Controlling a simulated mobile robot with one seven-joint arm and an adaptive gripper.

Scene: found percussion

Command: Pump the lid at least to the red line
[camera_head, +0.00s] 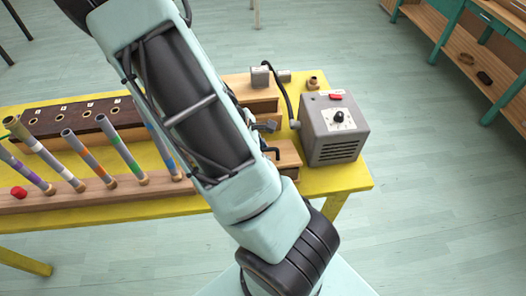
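I cannot make out the lid or a red line; my arm covers the middle of the yellow table (352,176). Small dark parts (268,126) show at the arm's right edge by the wooden blocks, and I cannot tell what they belong to. My gripper cannot be made out; the arm runs up and out of the top of the picture. A grey box (322,150) with a dial, a red switch and a vent stands at the table's right end. A dark hose (287,100) runs beside it to a small grey metal part (261,77) on a wooden block (250,95).
Several striped tubes (128,153) lean in a long wooden rail (100,197) at the left. A red object (19,192) lies at its left end. A dark-topped box with holes (70,117) stands behind. Shelves (470,50) stand upper right; the floor (430,190) between is clear.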

